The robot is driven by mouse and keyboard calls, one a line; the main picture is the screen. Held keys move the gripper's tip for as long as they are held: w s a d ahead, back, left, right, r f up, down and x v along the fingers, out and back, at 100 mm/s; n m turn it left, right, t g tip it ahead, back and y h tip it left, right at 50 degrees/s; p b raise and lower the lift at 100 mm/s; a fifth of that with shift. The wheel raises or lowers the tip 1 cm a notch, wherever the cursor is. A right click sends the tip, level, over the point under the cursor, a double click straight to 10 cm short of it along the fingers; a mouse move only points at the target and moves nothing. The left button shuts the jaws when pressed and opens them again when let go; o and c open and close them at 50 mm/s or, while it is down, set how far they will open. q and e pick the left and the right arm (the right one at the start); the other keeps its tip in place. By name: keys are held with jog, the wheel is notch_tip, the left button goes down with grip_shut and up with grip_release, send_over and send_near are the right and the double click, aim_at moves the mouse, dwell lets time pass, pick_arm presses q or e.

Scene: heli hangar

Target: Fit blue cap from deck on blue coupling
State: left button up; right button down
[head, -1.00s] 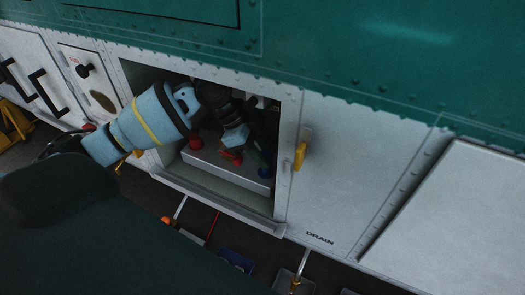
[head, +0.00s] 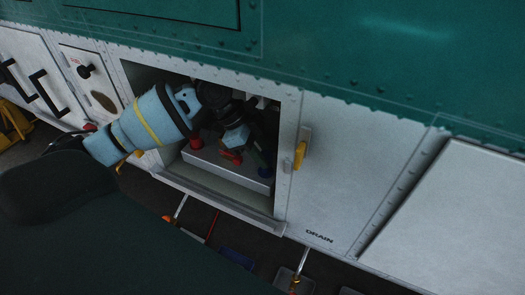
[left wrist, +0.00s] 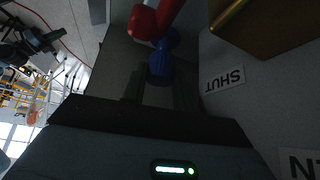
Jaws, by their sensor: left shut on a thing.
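My left gripper (left wrist: 160,92) is shut on a ribbed blue cap (left wrist: 160,66), which sits between its fingers in the left wrist view. Another blue part (left wrist: 173,38) shows just beyond the cap, partly behind a red part; I cannot tell whether it is the blue coupling or whether the cap touches it. In the head view my left arm reaches into the open bay, and its dark wrist hides much of the inside. A small dark blue piece (head: 264,171) shows low at the bay's right; I cannot tell which part it is. My right gripper is not in view.
The bay has a raised grey deck (head: 225,172) and a metal sill (head: 215,208). A red part (head: 196,143) stands at its left, and a red piece (left wrist: 146,22) is close to the held cap. A yellow handle (head: 301,152) projects right of the opening.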

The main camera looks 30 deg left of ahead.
pick_arm(q)
jog(key=shift+f, duration=0.25)
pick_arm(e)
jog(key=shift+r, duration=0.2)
pick_arm(q)
jog(key=shift+f, duration=0.25)
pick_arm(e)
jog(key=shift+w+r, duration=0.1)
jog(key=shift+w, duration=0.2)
pick_arm(q)
jog(key=shift+f, duration=0.15)
jog(key=shift+f, duration=0.1)
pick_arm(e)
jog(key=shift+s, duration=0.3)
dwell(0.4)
pick_arm(q)
jog(key=shift+f, duration=0.3)
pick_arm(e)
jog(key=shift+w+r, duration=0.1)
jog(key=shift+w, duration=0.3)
pick_arm(q)
jog(key=shift+f, duration=0.3)
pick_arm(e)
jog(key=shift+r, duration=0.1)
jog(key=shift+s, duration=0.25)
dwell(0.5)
